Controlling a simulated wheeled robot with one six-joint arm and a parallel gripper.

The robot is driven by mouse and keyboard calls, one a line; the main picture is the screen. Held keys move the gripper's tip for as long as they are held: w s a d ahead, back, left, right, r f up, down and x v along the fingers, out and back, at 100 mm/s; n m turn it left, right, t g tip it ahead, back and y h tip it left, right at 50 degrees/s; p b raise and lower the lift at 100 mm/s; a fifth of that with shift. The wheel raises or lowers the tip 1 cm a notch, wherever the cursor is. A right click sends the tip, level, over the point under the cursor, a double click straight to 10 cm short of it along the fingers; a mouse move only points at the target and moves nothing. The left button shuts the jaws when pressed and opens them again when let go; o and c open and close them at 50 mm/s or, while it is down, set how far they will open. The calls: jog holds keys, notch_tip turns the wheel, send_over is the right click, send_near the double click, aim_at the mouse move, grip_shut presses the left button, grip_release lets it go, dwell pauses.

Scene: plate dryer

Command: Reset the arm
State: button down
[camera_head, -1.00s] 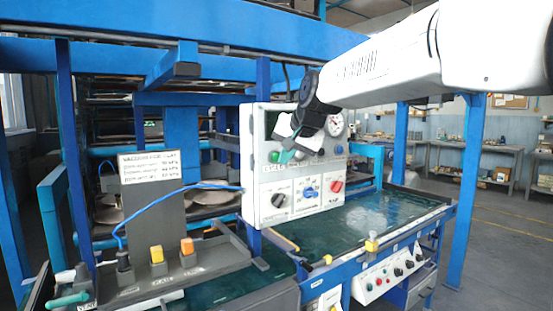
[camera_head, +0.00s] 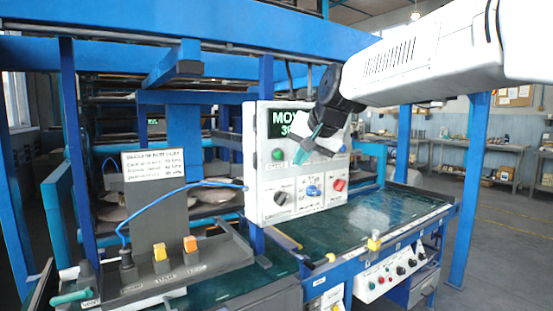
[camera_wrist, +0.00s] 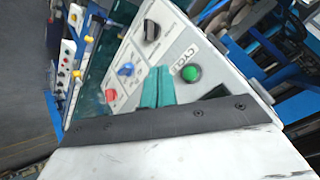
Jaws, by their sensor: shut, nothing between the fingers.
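My gripper (camera_head: 305,150) is in front of the white control panel (camera_head: 262,196), its teal fingertips pointing down and left. The fingers are shut with nothing between them. In the wrist view the teal fingers of my gripper (camera_wrist: 157,88) show against the panel, beside the green button (camera_wrist: 190,73). The panel has a lit green display (camera_head: 283,122), a green button (camera_head: 277,155), a black knob (camera_head: 281,198), a blue knob (camera_head: 313,190) and a red knob (camera_head: 339,185). My gripper hides part of the display and the panel's upper right. I cannot tell whether the fingertips touch the panel.
A grey box with yellow and orange switches (camera_head: 160,252) stands at the left, joined to the panel by a blue cable (camera_head: 150,205). Blue posts (camera_head: 470,180) frame the area. Open floor lies at the right.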

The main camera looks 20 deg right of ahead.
jog(key=s+f+n+g, duration=0.1)
jog(key=s+f+g, duration=0.1)
jog(key=s+f, duration=0.5)
jog(key=s+d+f+n+g+h, duration=0.1)
jog(key=s+f, duration=0.6)
jog(key=s, duration=1)
jog(key=s+d+f+n+g, duration=0.1)
jog(key=s+f+n+g, duration=0.2)
jog(key=s, duration=0.9)
notch_tip(320, 180, down, 4)
jog(key=shift+d+r+g+h, duration=0.1)
jog(key=shift+d+g+h, duration=0.1)
jog(key=shift+g+h, duration=0.35)
dwell(3.6)
